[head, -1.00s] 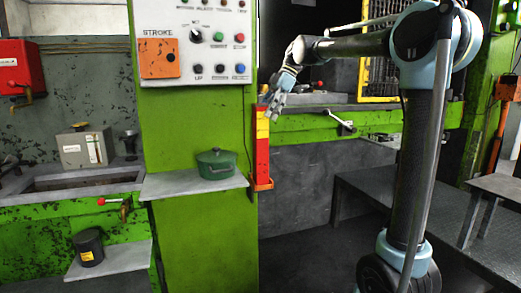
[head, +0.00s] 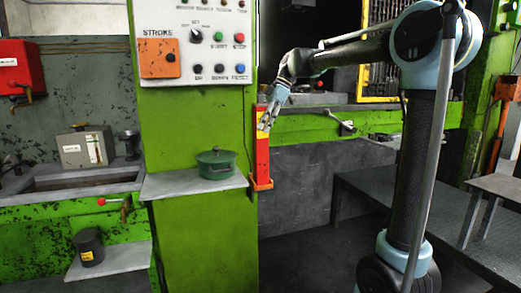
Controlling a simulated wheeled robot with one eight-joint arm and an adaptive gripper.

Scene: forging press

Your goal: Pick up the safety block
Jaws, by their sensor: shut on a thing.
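The safety block (head: 262,156) is a tall, narrow red-orange bar. It stands upright at the right edge of the green press column, in a small orange holder (head: 262,184). My gripper (head: 267,125) is at the upper part of the block, reaching in from the right with its fingers pointing down, and is shut on it. The fingers hide part of the block's upper end.
The green press bed (head: 300,127) lies behind my gripper. A dark platform (head: 385,195) is at the right.

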